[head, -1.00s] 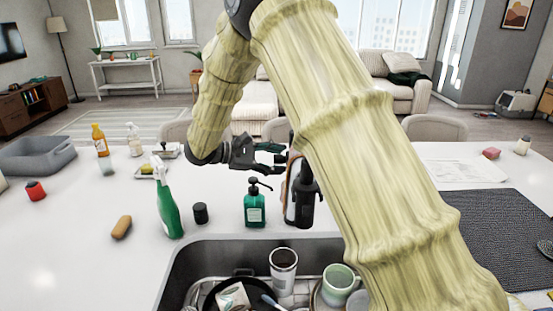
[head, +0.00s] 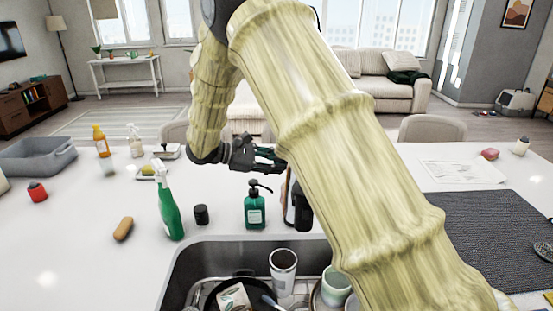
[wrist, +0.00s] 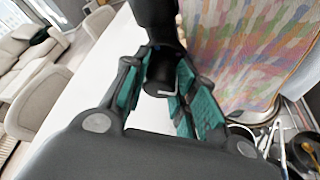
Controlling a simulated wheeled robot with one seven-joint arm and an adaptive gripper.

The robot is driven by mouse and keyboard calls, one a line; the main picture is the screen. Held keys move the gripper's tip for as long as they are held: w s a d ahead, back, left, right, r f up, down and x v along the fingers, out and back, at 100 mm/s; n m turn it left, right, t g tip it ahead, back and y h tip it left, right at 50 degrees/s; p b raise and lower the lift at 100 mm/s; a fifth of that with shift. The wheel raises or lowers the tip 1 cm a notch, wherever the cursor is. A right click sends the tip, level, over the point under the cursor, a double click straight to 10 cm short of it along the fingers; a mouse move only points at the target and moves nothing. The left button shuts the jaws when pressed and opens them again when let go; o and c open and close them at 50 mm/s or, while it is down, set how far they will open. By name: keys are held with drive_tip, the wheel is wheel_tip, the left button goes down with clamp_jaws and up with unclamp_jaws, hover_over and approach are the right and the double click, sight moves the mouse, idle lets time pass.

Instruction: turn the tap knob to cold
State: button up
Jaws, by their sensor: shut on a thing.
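The black tap (head: 303,207) stands behind the sink, right of the green soap bottle, and my arm hides much of it. In the wrist view, a dark rounded part of the tap, apparently its knob (wrist: 163,77), lies between the teal finger pads. My gripper (head: 276,159) reaches in from the left at the tap's upper part; it also shows in the wrist view (wrist: 165,92). It is shut on that part. The knob's hot or cold marking cannot be made out.
The sink (head: 190,262) holds a cup, a pan and other dishes. The green soap bottle (head: 255,210), a green spray bottle (head: 168,208) and a black jar (head: 201,215) stand left of the tap. A dark mat (head: 495,235) lies at right. A multicoloured patterned surface (wrist: 245,45) is beside the tap.

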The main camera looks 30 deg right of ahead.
drive_tip(key=n+g+p, duration=0.1)
drive_tip(key=p, duration=0.2)
drive_tip(key=n+g+y+p, duration=0.1)
drive_tip(key=n+p, duration=0.1)
drive_tip(key=p, duration=0.1)
drive_tip(key=shift+r+n, duration=0.3)
drive_tip(key=n+g+p, duration=0.1)
drive_tip(key=p, duration=0.1)
drive_tip(key=n+g+y+p, duration=0.1)
drive_tip(key=n+p, duration=0.1)
drive_tip(key=shift+w+f+n+g+y, duration=0.1)
drive_tip(key=shift+f+n+g+y, duration=0.05)
drive_tip(key=shift+n+g+y, duration=0.15)
drive_tip(key=n+g+p, duration=0.2)
drive_tip(key=n, duration=0.1)
drive_tip(key=shift+f+n+g+y, duration=0.15)
drive_tip(key=shift+n+g+y, duration=0.15)
drive_tip(key=n+g, duration=0.1)
drive_tip(key=n, duration=0.1)
drive_tip(key=n+g, duration=0.1)
drive_tip(key=n, duration=0.1)
drive_tip(key=shift+f+n+g, duration=0.1)
drive_tip(key=shift+n+g, duration=0.2)
drive_tip(key=o, duration=1)
